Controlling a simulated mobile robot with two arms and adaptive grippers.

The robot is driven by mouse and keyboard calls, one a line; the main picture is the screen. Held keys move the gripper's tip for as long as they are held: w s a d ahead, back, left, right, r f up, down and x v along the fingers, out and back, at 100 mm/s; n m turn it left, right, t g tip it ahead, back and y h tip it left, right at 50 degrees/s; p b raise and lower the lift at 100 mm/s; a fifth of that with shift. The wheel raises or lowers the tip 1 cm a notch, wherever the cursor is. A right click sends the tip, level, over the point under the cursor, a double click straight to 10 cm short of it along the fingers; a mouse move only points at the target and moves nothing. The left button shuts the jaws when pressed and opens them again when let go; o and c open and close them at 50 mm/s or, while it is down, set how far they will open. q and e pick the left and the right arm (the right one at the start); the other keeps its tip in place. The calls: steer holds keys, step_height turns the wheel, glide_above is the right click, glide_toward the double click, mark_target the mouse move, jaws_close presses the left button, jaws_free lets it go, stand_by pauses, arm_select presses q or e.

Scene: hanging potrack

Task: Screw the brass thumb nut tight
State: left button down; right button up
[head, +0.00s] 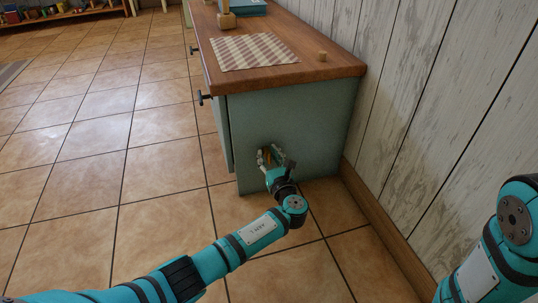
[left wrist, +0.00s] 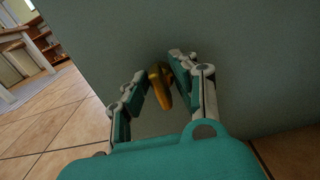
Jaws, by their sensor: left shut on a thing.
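The brass thumb nut (left wrist: 160,86) is a golden winged piece at the grey-green end panel (head: 300,125) of the cabinet, low down. In the head view it is a small orange-brown spot, mostly hidden by my fingers. My left gripper (head: 271,156) reaches the panel from the front, and its fingertips sit on either side of the nut. In the left wrist view my left gripper (left wrist: 160,76) is shut on the nut. Its thread and any gap behind it are hidden. My right gripper is out of view; only part of my right arm shows at the right edge.
The wooden countertop (head: 330,68) overhangs the panel, with a checkered cloth (head: 253,52) and a small wooden block (head: 322,57) on it. A whitewashed plank wall (head: 430,110) and its baseboard (head: 385,230) run along the right. The tiled floor (head: 110,170) is clear on the left.

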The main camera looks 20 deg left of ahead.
arm_select(q)
steer(key=shift+r+m+p, duration=0.2)
steer(key=shift+m+p, duration=0.6)
steer(key=shift+p, duration=0.25)
steer(key=shift+m+p, duration=0.3)
steer(key=shift+m, duration=0.1)
steer(key=shift+f, duration=0.1)
steer(key=shift+w+m+p, duration=0.1)
steer(key=shift+m+p, duration=0.2)
steer(key=shift+p, duration=0.2)
steer(key=shift+d+m+p, duration=0.15)
steer(key=shift+m+p, duration=0.75)
steer(key=shift+m, duration=0.5)
steer(key=shift+p, duration=0.3)
